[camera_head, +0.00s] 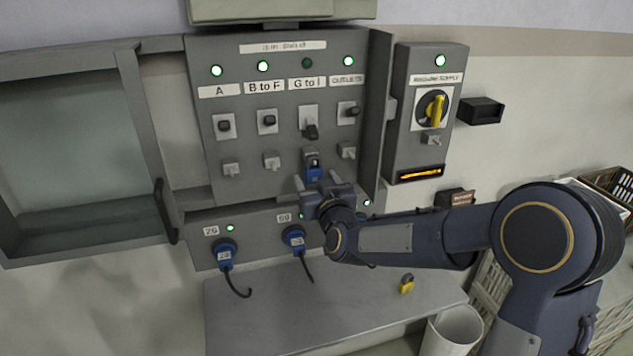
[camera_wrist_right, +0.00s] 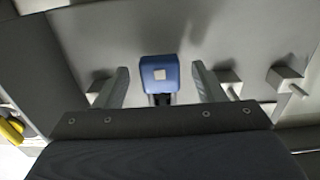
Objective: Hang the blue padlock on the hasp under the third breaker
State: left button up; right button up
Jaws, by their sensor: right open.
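The blue padlock (camera_head: 314,174) is at the hasp (camera_head: 311,157) under the third breaker (camera_head: 310,130), labelled G to I. That breaker's handle points down and its lamp is dark. My right gripper (camera_head: 318,184) is open just below and around the padlock. In the right wrist view, the blue padlock (camera_wrist_right: 160,73) sits between the two spread fingers (camera_wrist_right: 159,80), with a gap on each side. It appears to hang on the hasp; how the shackle passes through is too small to tell. My left gripper is not in view.
Neighbouring hasps (camera_head: 271,161) flank the spot. Blue plugs (camera_head: 225,254) sit in sockets below. An open cabinet door (camera_head: 70,150) stands left, and the isolator box (camera_head: 424,110) right. A yellow padlock (camera_head: 407,283) lies on the shelf (camera_head: 250,315), above a white bin (camera_head: 452,332).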

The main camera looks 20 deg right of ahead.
jog(key=shift+s, duration=0.1)
jog(key=s+d+f+g+y, duration=0.1)
jog(key=s+f+g, duration=0.2)
jog(key=s, duration=0.9)
jog(key=s+d+f+m+g+y, duration=0.1)
jog(key=s+f+g, duration=0.3)
jog(key=s, duration=0.9)
jog(key=s+d+f+m+g+y+b, duration=0.1)
jog(key=s+f+g, duration=0.3)
jog(key=s, duration=0.9)
jog(key=shift+s+d+g, duration=0.25)
jog(key=shift+d+g, duration=0.1)
jog(key=shift+g, duration=0.35)
jog(key=shift+f, duration=0.1)
